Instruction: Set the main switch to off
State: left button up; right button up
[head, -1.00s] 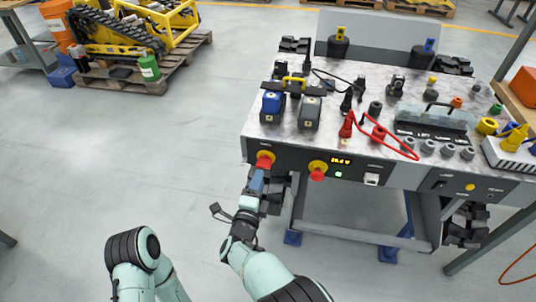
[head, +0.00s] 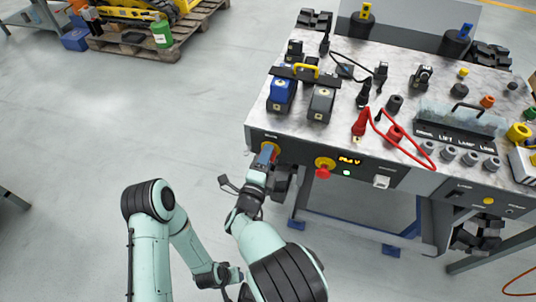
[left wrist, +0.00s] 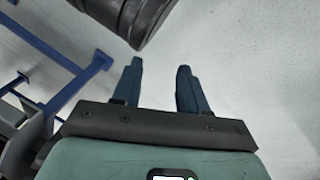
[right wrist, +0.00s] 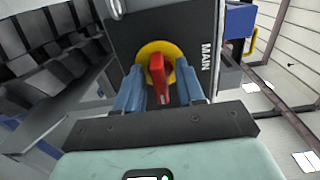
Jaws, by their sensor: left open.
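The main switch (right wrist: 157,72) is a red handle on a round yellow plate, beside the label MAIN in the right wrist view. Its handle looks nearly upright there, slightly tilted. In the head view the switch (head: 271,138) sits at the left end of the bench's front panel, partly hidden by my right gripper (head: 266,157). In the right wrist view that gripper (right wrist: 160,90) is open, one blue finger on each side of the handle, with visible gaps. My left gripper (left wrist: 157,88) is open and empty, low over the floor; it also shows in the head view (head: 232,275).
Blue and grey batteries (head: 281,93), cables and plugs crowd the benchtop (head: 258,120).

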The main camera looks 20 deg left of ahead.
grip_shut()
